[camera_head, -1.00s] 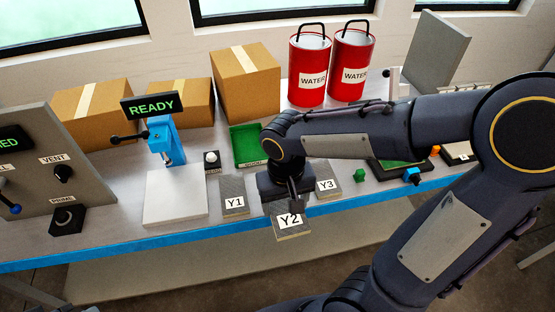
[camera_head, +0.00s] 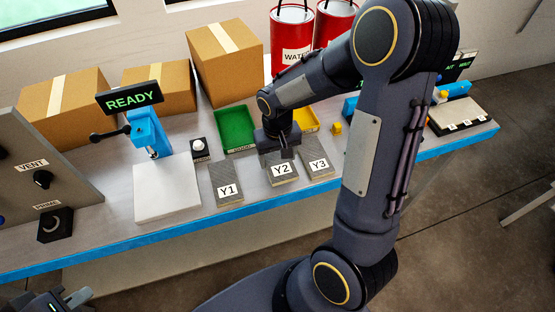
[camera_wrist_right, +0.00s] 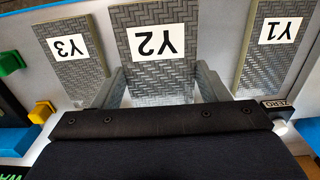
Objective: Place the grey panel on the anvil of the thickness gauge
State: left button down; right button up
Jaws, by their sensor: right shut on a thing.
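My right gripper (camera_head: 280,156) is shut on the grey woven panel marked Y2 (camera_head: 284,174), with a finger on either side of it in the wrist view (camera_wrist_right: 157,65). Panel Y2 is between panel Y1 (camera_head: 226,196) and panel Y3 (camera_head: 319,170). It looks larger than both in the wrist view; I cannot tell its exact gap above the table. The blue thickness gauge (camera_head: 150,133) stands left of them, its screen reading READY, behind a white plate (camera_head: 166,197). Its anvil is hard to make out. My left gripper (camera_head: 58,301) is partly in view at the bottom left; its jaw opening is unclear.
A green tray (camera_head: 236,118) and a yellow tray (camera_head: 309,121) lie behind the panels. A round-topped ZERO button (camera_head: 198,146) stands between gauge and green tray. Cardboard boxes (camera_head: 222,60) and red water buckets (camera_head: 291,50) line the back. A grey control panel (camera_head: 35,150) stands left.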

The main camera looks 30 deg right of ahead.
aim_at(278, 157)
jog(key=shift+w+d+f, duration=0.25)
jog(key=shift+w+f, duration=0.1)
jog(key=shift+f, duration=1.8)
jog(key=shift+f, duration=0.15)
jog(key=o, duration=1)
